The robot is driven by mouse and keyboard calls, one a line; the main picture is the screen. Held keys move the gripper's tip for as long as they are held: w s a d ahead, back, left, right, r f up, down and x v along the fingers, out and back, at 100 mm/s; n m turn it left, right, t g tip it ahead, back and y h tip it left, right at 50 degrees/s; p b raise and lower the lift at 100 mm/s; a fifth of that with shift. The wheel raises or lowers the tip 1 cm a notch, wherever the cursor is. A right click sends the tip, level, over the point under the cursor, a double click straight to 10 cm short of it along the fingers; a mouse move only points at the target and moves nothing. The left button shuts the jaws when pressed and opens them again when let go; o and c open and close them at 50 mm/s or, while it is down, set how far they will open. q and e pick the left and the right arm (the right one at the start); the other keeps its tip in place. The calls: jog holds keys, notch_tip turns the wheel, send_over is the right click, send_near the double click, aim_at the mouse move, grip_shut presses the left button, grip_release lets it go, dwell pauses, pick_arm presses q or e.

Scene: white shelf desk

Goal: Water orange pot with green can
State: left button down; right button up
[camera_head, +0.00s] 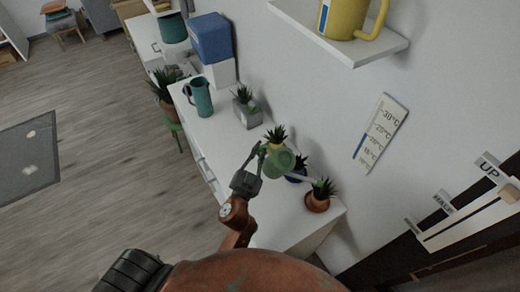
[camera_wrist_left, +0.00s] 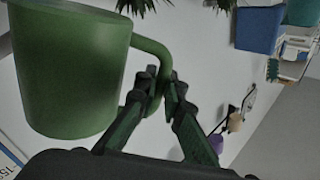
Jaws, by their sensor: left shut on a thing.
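The green can (camera_head: 279,162) is held up in the head view above the white desk. My left gripper (camera_head: 257,160) is shut on its handle; in the left wrist view the fingers (camera_wrist_left: 160,95) close around the handle of the can (camera_wrist_left: 70,65). My right gripper is not in view.
A yellow pot (camera_head: 276,139) and a blue pot (camera_head: 297,172) with plants stand behind the can, partly hidden. A grey pot (camera_head: 247,110) and a teal pitcher (camera_head: 199,98) stand farther along the desk (camera_head: 222,136). A wall shelf (camera_head: 345,42) holds a yellow mug (camera_head: 350,18).

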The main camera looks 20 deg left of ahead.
pick_arm(q)
jog(key=shift+d+r+m+t+p, duration=0.2)
jog(key=shift+d+r+m, duration=0.1)
jog(key=shift+r+m, duration=0.2)
jog(key=shift+d+r+m+t+p, duration=0.1)
jog(key=shift+d+r+m+p, duration=0.15)
jog(key=shift+r+m, duration=0.2)
dwell(5.3)
